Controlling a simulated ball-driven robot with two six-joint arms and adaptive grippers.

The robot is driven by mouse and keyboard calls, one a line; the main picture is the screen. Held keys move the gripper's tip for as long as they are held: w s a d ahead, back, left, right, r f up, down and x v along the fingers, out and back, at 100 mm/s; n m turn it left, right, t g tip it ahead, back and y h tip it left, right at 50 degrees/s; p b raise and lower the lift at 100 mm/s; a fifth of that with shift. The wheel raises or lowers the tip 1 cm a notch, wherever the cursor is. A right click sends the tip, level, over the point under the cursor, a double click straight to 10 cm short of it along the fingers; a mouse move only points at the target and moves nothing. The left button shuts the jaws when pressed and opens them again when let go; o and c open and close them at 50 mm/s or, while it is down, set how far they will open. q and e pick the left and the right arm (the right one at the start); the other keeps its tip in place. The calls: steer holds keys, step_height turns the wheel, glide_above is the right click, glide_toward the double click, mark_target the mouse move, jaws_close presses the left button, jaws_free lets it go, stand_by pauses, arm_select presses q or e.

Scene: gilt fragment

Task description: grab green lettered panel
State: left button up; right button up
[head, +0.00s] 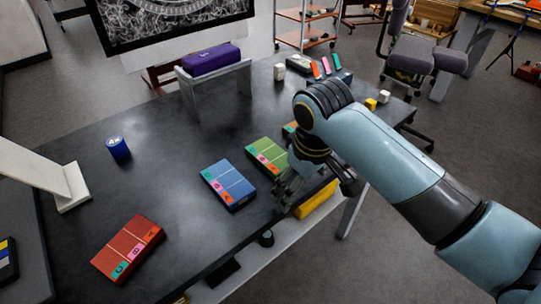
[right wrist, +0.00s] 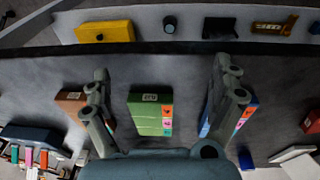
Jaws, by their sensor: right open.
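The green lettered panel (head: 264,153) lies flat on the dark table, with a strip of coloured letter tiles along one edge. My right gripper (head: 290,188) is above the table's front edge, beside the green panel in the head view. In the right wrist view the gripper (right wrist: 162,85) is open and empty, with the green panel (right wrist: 146,112) showing between its spread fingers. A blue lettered panel (head: 228,184) lies beside the green one, partly behind a finger in the wrist view. My left gripper is not in view.
A red lettered panel (head: 127,248) lies nearer the left. An orange-brown panel (right wrist: 72,102) on the green panel's other side is mostly hidden by my arm in the head view. A blue cylinder (head: 118,148) and a stand with a purple box (head: 211,59) are further back.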

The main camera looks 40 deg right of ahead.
step_height(320, 180, up, 9)
steer(key=g+p, duration=0.1)
steer(key=g, duration=0.1)
glide_above(271, 154)
steer(key=shift+y, duration=0.3)
step_height(271, 154, down, 10)
steer(key=shift+a+f, duration=0.1)
steer(key=shift+f, duration=0.15)
steer(key=shift+c, duration=0.4)
steer(key=c, duration=1.2)
steer(key=shift+c, duration=0.2)
steer(key=shift+r, duration=0.15)
